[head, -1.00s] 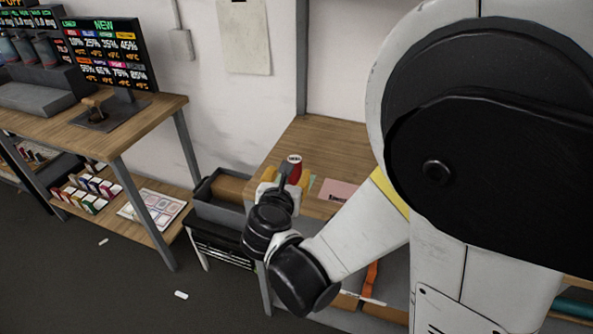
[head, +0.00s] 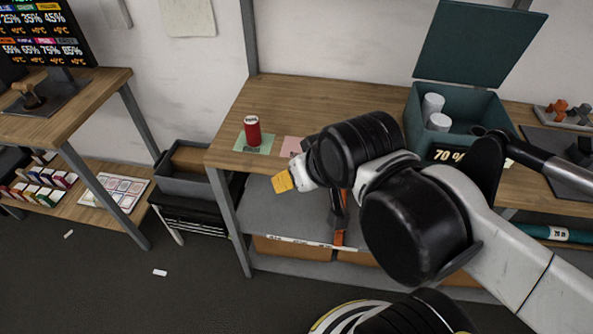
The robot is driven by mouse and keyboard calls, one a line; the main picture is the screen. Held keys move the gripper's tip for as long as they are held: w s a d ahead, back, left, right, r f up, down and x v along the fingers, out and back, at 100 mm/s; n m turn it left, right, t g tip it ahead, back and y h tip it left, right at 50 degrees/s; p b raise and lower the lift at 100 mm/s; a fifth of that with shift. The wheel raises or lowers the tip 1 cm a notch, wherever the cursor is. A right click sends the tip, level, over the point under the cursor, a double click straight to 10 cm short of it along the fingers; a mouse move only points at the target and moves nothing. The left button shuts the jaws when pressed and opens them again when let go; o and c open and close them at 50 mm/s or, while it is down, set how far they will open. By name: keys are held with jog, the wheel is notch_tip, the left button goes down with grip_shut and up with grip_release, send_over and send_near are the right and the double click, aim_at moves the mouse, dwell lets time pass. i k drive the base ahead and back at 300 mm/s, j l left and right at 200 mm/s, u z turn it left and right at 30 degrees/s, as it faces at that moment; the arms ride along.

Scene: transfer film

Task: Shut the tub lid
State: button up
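The tub (head: 420,132) is a dark teal box on the wooden bench at the right in the head view. Its flat lid (head: 478,42) stands open, tilted up at the back edge. Two pale cylinders (head: 433,104) show inside the tub. Part of the tub's front is hidden by my arm. My gripper (head: 284,183), with yellow finger pads, is over the front edge of the bench, well left of the tub and apart from the lid. Its fingers are seen too much from the side to tell whether they are open. I see nothing held in it.
A red can (head: 252,130) stands on a green card (head: 266,143) at the bench's left, beside a pink card (head: 291,147). A grey tray with tools (head: 562,116) lies right of the tub. The bench behind my gripper is mostly clear.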

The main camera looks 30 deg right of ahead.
aim_at(465, 43)
jog(key=z, duration=1.75)
